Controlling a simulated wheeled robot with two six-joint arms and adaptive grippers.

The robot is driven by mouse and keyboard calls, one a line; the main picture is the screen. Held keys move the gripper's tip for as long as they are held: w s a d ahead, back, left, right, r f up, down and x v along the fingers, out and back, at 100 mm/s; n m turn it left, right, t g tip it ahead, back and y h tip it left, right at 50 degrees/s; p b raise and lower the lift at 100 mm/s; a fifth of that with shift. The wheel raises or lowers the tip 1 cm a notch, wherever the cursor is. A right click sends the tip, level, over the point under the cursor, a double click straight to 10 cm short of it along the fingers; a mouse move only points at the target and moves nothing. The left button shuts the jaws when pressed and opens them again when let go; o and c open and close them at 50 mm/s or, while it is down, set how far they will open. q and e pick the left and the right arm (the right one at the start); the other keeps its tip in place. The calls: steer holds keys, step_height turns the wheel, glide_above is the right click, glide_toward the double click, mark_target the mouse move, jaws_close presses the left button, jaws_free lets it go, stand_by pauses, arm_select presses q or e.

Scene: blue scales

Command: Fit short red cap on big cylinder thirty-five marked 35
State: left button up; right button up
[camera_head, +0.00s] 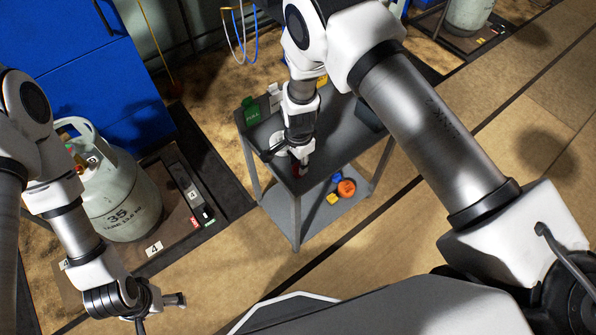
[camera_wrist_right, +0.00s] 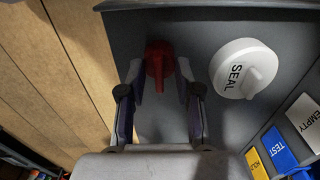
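The big grey-white cylinder marked 35 (camera_head: 125,200) stands upright on the scale platform at the left, with a collar around its top and a small red-orange part by the valve. The short red cap (camera_wrist_right: 160,62) lies on the grey cart top; a bit of red shows below my right gripper in the head view. My right gripper (camera_wrist_right: 160,88) points down at the cart, with its fingers apart on either side of the cap's stem; I see a gap at both sides. My left gripper (camera_head: 165,302) is at the lower left, away from the cylinder; its fingers are unclear.
A white SEAL cap (camera_wrist_right: 246,70) lies right of the red cap. Blue TEST (camera_wrist_right: 279,149), yellow (camera_wrist_right: 256,163) and EMPTY (camera_wrist_right: 305,118) tags lie near it. The cart's lower shelf (camera_head: 310,215) holds orange, yellow and blue pieces. A blue cabinet (camera_head: 65,50) stands behind the cylinder.

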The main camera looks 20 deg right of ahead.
steer(key=shift+r, duration=0.1)
jaws_close()
steer(key=shift+r+p, duration=1.55)
steer(key=shift+r, duration=0.45)
